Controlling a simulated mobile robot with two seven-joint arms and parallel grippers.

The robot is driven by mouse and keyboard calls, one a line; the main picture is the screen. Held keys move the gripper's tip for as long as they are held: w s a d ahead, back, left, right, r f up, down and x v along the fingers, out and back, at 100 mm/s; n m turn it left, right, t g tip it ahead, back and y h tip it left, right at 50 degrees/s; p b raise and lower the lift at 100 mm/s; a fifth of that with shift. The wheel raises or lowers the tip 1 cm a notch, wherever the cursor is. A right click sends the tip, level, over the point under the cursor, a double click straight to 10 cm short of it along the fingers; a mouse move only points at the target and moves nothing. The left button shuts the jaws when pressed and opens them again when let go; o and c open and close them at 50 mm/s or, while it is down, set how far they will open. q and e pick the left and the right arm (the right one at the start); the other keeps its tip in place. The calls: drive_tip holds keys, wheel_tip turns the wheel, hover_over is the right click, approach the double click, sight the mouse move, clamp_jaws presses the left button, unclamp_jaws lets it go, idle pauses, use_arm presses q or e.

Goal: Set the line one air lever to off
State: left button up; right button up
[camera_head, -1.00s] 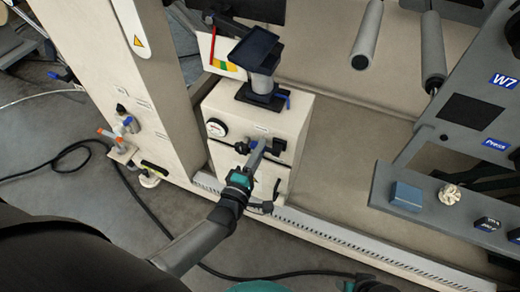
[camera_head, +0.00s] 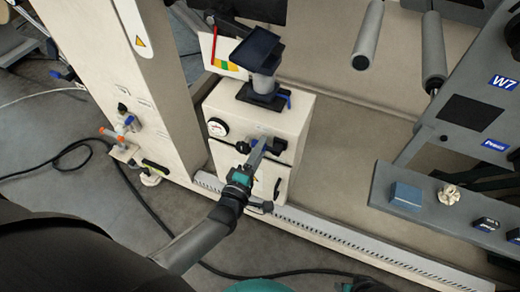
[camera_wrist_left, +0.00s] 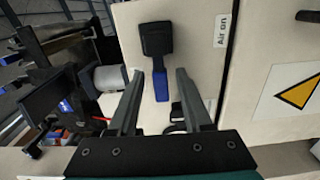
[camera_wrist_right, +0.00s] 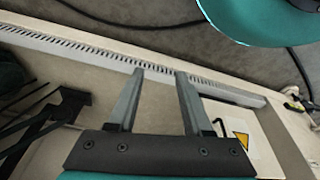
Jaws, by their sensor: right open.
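The air lever (camera_wrist_left: 160,84) has a black body and a blue handle. In the left wrist view it sits on a cream cabinet face, beside a label (camera_wrist_left: 222,31) reading "Air on". My left gripper (camera_wrist_left: 158,76) is open, with one finger on each side of the blue handle in that view. Contact is not visible. In the head view, my left gripper (camera_head: 258,150) is at the cabinet (camera_head: 232,158) front and partly covers the lever. My right gripper (camera_wrist_right: 160,76) is open and empty above the floor-level rail in the right wrist view.
A round gauge (camera_head: 217,127) is on the cabinet, left of my left gripper. A black stand (camera_head: 261,60) rises from the cabinet top. A grey shelf (camera_head: 440,215) with a blue block (camera_head: 406,196) is at the right. Black cables cross the floor.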

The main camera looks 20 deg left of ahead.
use_arm(q)
drive_tip(key=s+p, duration=0.3)
drive_tip(key=s, duration=1.2)
drive_tip(key=shift+s+a, duration=0.15)
drive_tip(key=shift+a, duration=0.1)
use_arm(e)
drive_tip(key=s+d+f, duration=0.2)
drive_tip(key=s+f, duration=0.1)
drive_tip(key=f, duration=0.2)
drive_tip(key=shift+f, duration=0.35)
use_arm(q)
drive_tip(key=s+a+f+m+g+p, duration=0.1)
drive_tip(key=s+f+m+g+p, duration=0.25)
drive_tip(key=f+m+g, duration=0.7)
drive_tip(key=s+a+f+m+g+p, duration=0.1)
drive_tip(key=s+a+f+m+g, duration=0.1)
drive_tip(key=s+f+m, duration=0.2)
drive_tip(key=s+a+f+m+g+y+p, duration=0.1)
drive_tip(key=s+a+f+m+g, duration=0.2)
drive_tip(key=s+f+m, duration=0.2)
drive_tip(key=s+f, duration=0.3)
drive_tip(key=s, duration=0.2)
drive_tip(key=shift+s, duration=0.2)
use_arm(e)
drive_tip(key=s+d+f, duration=0.3)
drive_tip(key=s+d, duration=0.2)
drive_tip(key=s, duration=0.3)
drive_tip(key=shift+s+d+f+h, duration=0.2)
drive_tip(key=shift+d+h, duration=0.1)
drive_tip(key=shift+h, duration=0.1)
